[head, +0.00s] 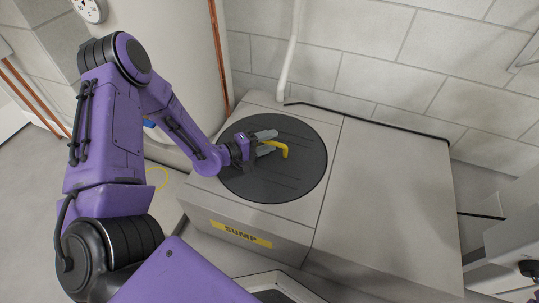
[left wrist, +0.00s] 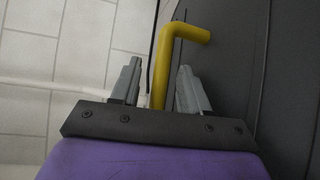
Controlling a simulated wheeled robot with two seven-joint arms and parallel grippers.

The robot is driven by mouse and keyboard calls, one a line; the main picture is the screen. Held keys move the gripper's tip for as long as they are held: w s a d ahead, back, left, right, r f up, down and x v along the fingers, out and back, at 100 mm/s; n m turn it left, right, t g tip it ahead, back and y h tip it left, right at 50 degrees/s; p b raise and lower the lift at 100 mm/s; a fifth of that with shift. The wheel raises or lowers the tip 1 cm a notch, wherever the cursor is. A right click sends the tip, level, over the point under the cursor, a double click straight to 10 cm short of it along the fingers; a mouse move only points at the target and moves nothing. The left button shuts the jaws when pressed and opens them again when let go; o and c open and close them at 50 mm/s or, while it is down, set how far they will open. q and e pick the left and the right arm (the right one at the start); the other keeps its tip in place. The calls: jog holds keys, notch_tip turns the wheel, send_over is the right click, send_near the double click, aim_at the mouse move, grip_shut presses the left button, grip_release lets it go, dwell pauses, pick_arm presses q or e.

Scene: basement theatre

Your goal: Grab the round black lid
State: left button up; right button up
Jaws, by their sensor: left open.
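The round black lid (head: 290,183) lies flat on top of a grey box marked SUMP. A bent yellow handle (head: 279,148) stands out from the lid near its middle. My left gripper (head: 273,142) is over the lid at the handle, with its fingers pointing right. In the left wrist view, the yellow handle (left wrist: 165,75) runs up between the two grey fingers and bends right beyond their tips. The gripper (left wrist: 159,72) is open, with a gap visible on each side of the handle. The lid's dark surface (left wrist: 225,60) fills the right of that view. My right gripper is not seen.
The grey sump box (head: 385,190) has a bare top right of the lid. A white pipe (head: 290,55) and a block wall (head: 390,60) stand behind it. A large pale cylinder (head: 175,60) stands behind my left arm.

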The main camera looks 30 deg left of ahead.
pick_arm(q)
grip_shut()
jog(key=shift+r, duration=0.1)
dwell(1.2)
